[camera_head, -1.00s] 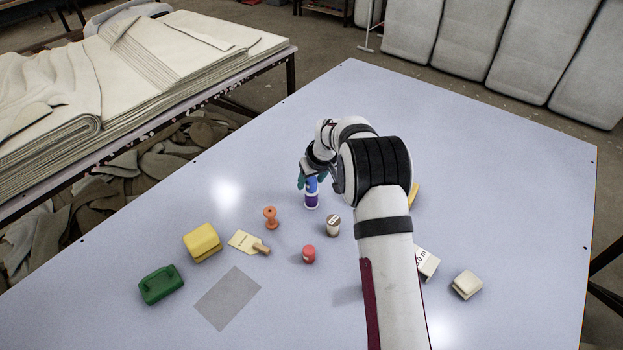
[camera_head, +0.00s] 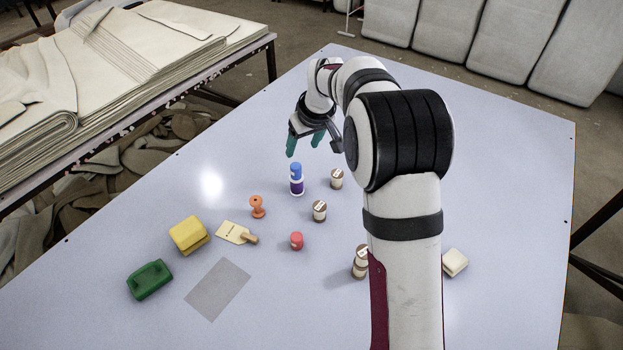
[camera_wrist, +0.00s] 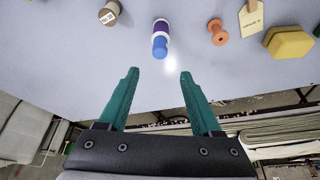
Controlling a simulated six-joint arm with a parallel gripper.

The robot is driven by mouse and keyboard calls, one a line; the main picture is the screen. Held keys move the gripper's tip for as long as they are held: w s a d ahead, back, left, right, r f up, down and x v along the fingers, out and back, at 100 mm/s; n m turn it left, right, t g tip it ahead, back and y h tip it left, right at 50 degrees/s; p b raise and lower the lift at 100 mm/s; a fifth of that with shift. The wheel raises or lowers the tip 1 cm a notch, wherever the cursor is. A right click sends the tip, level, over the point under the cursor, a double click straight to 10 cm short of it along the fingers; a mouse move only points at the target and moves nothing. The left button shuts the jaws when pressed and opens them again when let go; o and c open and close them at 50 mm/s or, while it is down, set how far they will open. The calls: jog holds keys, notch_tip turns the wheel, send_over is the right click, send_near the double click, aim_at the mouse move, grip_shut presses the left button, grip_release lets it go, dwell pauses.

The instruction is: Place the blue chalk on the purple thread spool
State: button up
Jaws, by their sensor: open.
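The blue chalk (camera_head: 296,170) stands upright on top of the purple thread spool (camera_head: 297,187), which has white ends and stands on the table. In the wrist view the blue chalk (camera_wrist: 159,46) lies in line with the purple spool (camera_wrist: 161,29), above the gap between the fingers. My gripper (camera_head: 304,148) has teal fingers, is open and empty, and is raised behind and above the stack, apart from it. In the wrist view its fingertips (camera_wrist: 159,72) are spread wide with nothing between them.
An orange spool (camera_head: 258,207), a red piece (camera_head: 296,241) and labelled spools (camera_head: 319,211) (camera_head: 337,178) stand nearby. The far table is clear.

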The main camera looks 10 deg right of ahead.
jog(key=s+a+r+m+g, duration=0.1)
jog(key=s+r+m, duration=0.2)
jog(key=s, duration=1)
jog(key=s+a+r+m+g, duration=0.2)
jog(key=s+r+m, duration=0.15)
jog(key=s, duration=1.05)
jog(key=s+f+m+g, duration=0.1)
jog(key=s+f+m, duration=0.1)
jog(key=s, duration=1.2)
jog(key=shift+f+m, duration=0.35)
jog(key=shift+f, duration=0.15)
